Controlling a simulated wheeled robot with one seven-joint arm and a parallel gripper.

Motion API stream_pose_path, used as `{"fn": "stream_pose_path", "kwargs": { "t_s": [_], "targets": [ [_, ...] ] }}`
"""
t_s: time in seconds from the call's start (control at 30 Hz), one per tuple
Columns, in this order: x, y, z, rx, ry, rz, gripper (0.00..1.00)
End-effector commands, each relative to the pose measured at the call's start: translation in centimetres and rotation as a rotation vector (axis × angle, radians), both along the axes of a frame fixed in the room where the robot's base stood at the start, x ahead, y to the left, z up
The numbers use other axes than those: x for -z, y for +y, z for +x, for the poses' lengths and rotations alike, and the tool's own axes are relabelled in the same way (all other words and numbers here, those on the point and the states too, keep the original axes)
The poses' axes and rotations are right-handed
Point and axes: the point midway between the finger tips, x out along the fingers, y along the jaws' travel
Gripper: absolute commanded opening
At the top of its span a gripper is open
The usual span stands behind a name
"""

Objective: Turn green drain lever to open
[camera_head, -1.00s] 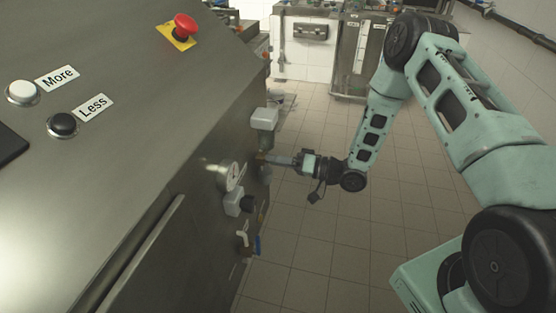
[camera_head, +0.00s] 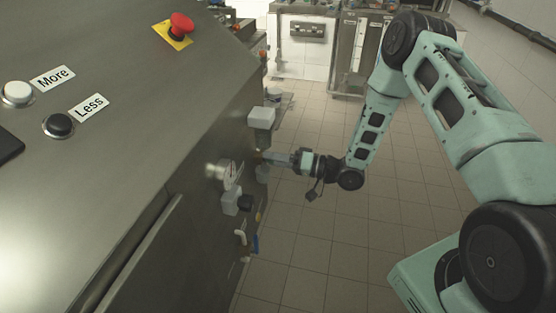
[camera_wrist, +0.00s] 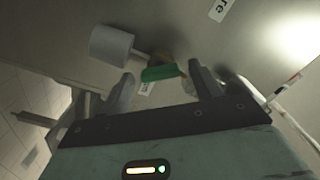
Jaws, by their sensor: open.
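The green drain lever (camera_wrist: 163,73) shows in the wrist view, close to the machine's side panel and between the two finger tips. My gripper (camera_wrist: 163,82) is open, with one finger on either side of the lever. I cannot tell whether either finger touches it. In the head view my gripper (camera_head: 268,158) reaches left to the machine's side, near the gauge. The green lever cannot be made out in the head view, where the gripper is in front of that spot.
The steel machine (camera_head: 130,160) fills the left side.

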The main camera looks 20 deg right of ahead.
Motion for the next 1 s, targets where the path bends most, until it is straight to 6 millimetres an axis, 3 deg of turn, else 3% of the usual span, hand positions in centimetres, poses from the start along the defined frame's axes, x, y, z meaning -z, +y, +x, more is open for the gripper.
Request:
{"fn": "stream_pose_path", "kwargs": {
  "t_s": [0.27, 0.7, 1.0],
  "targets": [
    [0.1, -2.2, -1.5, 0.003, 0.001, -0.001, 0.64],
    [0.1, -10.4, -7.4, 0.005, 0.001, -0.001, 0.64],
    [0.1, -13.7, -9.9, 0.002, 0.001, -0.001, 0.64]
  ]
}}
